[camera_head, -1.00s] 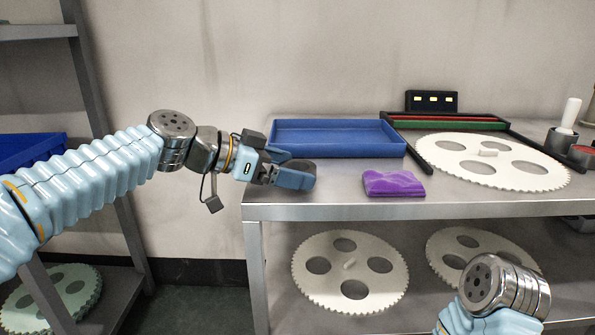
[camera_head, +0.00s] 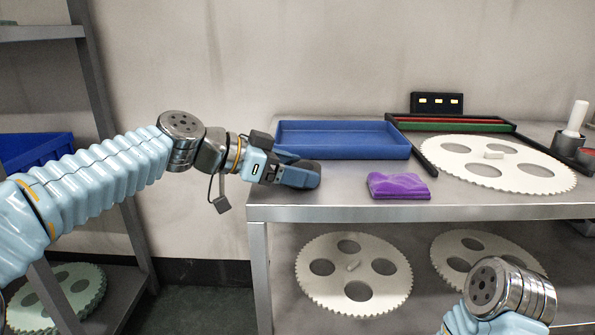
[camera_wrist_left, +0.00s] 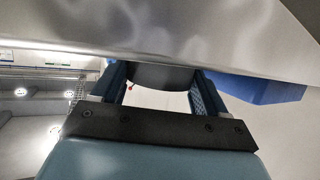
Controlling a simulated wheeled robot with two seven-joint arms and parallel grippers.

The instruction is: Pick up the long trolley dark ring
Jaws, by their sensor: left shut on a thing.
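My left gripper (camera_head: 298,174) is at the left end of the trolley's upper top (camera_head: 345,212), in front of the blue tray. It is shut on a dark, rounded piece (camera_head: 311,166), which appears to be the dark ring. In the left wrist view the dark ring (camera_wrist_left: 160,77) spans the gap between the two blue fingers (camera_wrist_left: 158,92). Only its curved side shows, so its hole is hidden. I cannot tell whether it touches the metal surface. My right gripper is out of view; only part of my right arm shows at the lower right.
The blue tray (camera_head: 340,139) and a folded purple cloth (camera_head: 398,186) are close to the gripper. A large white toothed disc (camera_head: 513,155) and a black-framed rack (camera_head: 455,122) are farther right. More white discs (camera_head: 332,285) are on the lower shelf.

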